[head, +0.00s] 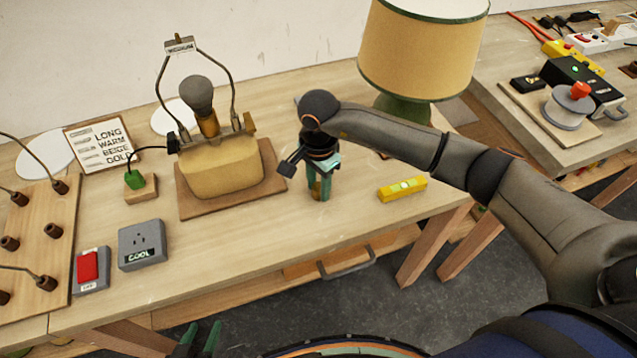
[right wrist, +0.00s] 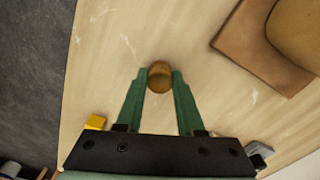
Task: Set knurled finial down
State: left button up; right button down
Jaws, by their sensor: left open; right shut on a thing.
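The knurled finial (right wrist: 160,77) is a small round brass-brown piece between the fingertips of my right gripper (right wrist: 159,84) in the right wrist view. In the head view my right gripper (head: 319,190) points down over the bench, to the right of the lamp base, with its fingers low near the wood. I cannot tell whether the finial touches the bench. In the head view the finial is mostly hidden by the fingers. My left gripper (head: 200,337) is open and empty at the bottom edge, in front of the bench.
The lamp base with bulb and harp (head: 222,168) stands on a brown board (head: 190,206) to the left. A yellow level (head: 402,189) lies to the right, and a shaded lamp (head: 420,55) stands behind. A grey COOL socket box (head: 142,244) sits front left. Bare wood lies around the right gripper.

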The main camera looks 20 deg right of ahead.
aim_at(318, 187)
jog(key=shift+f, duration=0.1)
jog(key=c, duration=1)
grip_release()
jog(key=shift+f, duration=0.1)
jog(key=o, duration=0.5)
notch_tip(318, 187, up, 12)
jog(key=shift+r+b, duration=0.25)
jog(key=shift+b, duration=0.25)
